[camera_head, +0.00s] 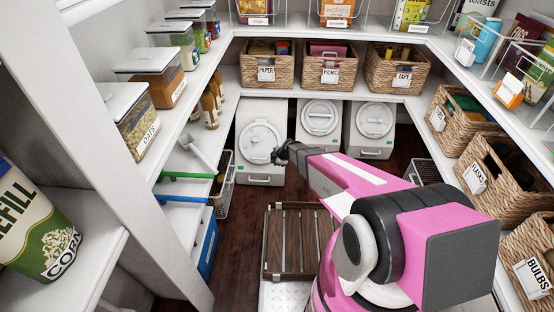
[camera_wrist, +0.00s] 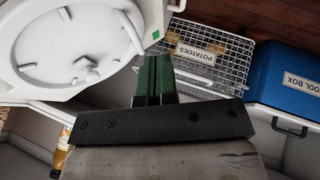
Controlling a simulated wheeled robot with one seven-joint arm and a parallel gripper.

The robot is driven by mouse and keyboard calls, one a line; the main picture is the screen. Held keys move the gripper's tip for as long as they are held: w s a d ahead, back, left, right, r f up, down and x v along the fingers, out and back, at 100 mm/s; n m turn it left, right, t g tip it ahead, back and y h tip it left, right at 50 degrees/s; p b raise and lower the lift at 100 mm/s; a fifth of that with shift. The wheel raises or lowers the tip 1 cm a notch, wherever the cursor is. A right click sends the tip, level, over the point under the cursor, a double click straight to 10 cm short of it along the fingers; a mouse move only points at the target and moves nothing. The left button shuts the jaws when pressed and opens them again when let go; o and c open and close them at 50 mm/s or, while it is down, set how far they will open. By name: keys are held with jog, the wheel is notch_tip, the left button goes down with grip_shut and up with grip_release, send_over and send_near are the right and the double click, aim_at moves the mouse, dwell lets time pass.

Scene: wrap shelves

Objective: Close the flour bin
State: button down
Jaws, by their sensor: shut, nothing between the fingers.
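Three white bins with round fronts stand on the floor at the back: the left bin (camera_head: 259,143), the middle bin (camera_head: 319,120) and the right bin (camera_head: 372,130). I cannot read which is the flour bin. My gripper (camera_head: 281,153) is at the right edge of the left bin's round front in the head view. In the wrist view, my gripper (camera_wrist: 154,62) has its green fingers together, with nothing between them. A white bin (camera_wrist: 112,78) with a large round part and a handle lies to the left of the fingers there. I cannot tell whether they touch it.
A wire basket labelled POTATOES (camera_wrist: 205,62) and a blue tool box (camera_wrist: 287,82) show in the wrist view. A slatted wooden crate (camera_head: 297,240) stands on the floor in front of the bins. Wicker baskets (camera_head: 330,70) line the shelf above. Dark floor (camera_head: 240,215) shows left of the crate.

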jog(key=w+a+f, duration=0.3)
jog(key=w+f, duration=0.1)
jog(key=w, duration=0.1)
jog(key=shift+w+a+f, duration=0.25)
jog(key=shift+f, duration=0.15)
jog(key=w, duration=2.8)
jog(key=shift+w+d, duration=0.4)
jog(key=shift+f, duration=0.1)
